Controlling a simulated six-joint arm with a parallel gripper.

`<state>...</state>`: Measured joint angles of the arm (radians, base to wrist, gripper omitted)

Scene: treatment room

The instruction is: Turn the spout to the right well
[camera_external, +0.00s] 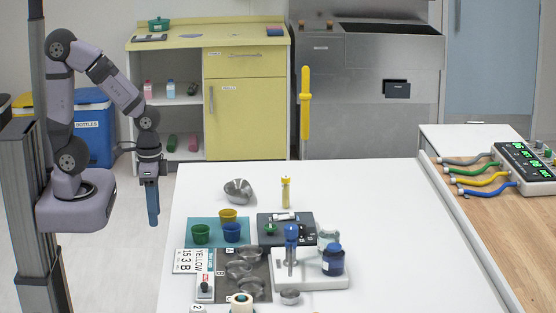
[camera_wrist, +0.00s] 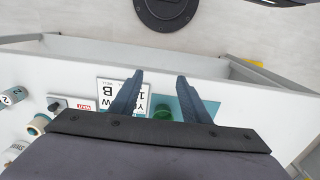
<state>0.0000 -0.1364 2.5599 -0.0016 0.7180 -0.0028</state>
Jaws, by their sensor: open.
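I cannot make out for certain a spout or a left and right well. At the back stands a steel unit (camera_external: 350,105) with dark recessed areas in its top. A yellow upright bar (camera_external: 305,104) shows in front of it; I cannot tell whether it is the spout. On the white table, a blue-topped post (camera_external: 291,236) stands on a white base (camera_external: 318,283), also of unclear kind. My gripper (camera_external: 152,221) hangs pointing down left of the table, far from the steel unit. In the wrist view my gripper (camera_wrist: 160,76) has its fingers apart with nothing between them.
The white table (camera_external: 400,220) carries coloured cups (camera_external: 228,215) on a teal mat, a dark blue jar (camera_external: 333,260), a metal bowl (camera_external: 238,190) and a yellow-capped tube (camera_external: 286,191). Its right part is clear. A yellow cabinet (camera_external: 245,120) and blue bin (camera_external: 92,125) stand behind.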

